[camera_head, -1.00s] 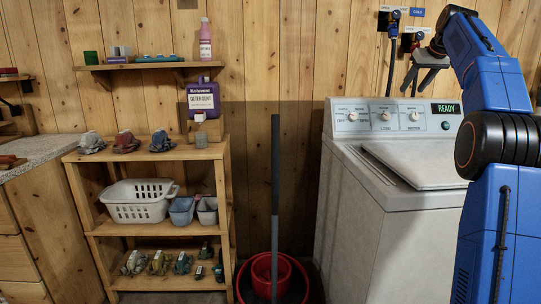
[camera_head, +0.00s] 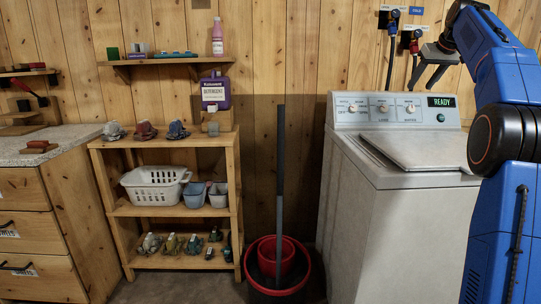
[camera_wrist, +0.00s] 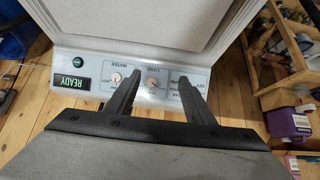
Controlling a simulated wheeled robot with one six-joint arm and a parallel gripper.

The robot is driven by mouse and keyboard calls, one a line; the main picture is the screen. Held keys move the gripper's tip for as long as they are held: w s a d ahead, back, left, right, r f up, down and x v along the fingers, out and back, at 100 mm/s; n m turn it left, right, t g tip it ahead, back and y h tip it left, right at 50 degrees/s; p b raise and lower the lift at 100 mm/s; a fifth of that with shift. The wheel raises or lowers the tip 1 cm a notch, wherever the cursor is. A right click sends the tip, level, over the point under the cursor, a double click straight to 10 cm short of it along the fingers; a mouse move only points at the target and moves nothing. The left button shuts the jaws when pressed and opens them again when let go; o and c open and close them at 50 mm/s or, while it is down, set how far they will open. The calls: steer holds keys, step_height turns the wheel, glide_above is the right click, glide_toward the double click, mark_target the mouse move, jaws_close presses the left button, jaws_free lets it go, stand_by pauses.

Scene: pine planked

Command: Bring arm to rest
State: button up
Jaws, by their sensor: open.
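My blue arm rises along the right side of the head view. My gripper (camera_head: 424,86) hangs from its end with its dark fingers apart and pointing down, in front of the wall above the washing machine's control panel. In the wrist view my gripper (camera_wrist: 157,88) shows two spread fingers with nothing between them. Beyond them is the upside-down control panel of the white washing machine (camera_head: 360,215), with knobs and a lit READY display (camera_wrist: 72,82). I see no contact between the fingers and the machine.
Water valves with hoses (camera_head: 391,38) are on the wall near my gripper. A wooden shelf unit (camera_head: 106,208) holds baskets and small items at the left. A red bucket (camera_head: 303,285) with a pole stands between shelf and washer. A counter with drawers (camera_head: 30,212) is far left.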

steer(key=s+a+f+g, duration=0.1)
steer(key=s+a+f, duration=0.4)
steer(key=s+a, duration=0.6)
steer(key=s+a+f+g, duration=0.1)
steer(key=s+a+f, duration=0.55)
steer(key=s, duration=0.75)
steer(key=s+a+f, duration=0.4)
steer(key=s+f, duration=1)
steer(key=s, duration=0.1)
steer(key=s+a+f+g, duration=0.1)
steer(key=s+a+f, duration=0.3)
steer(key=s+f, duration=1.1)
steer(key=shift+s+f, duration=0.2)
steer(key=shift+s, duration=0.45)
steer(key=shift+c, duration=0.5)
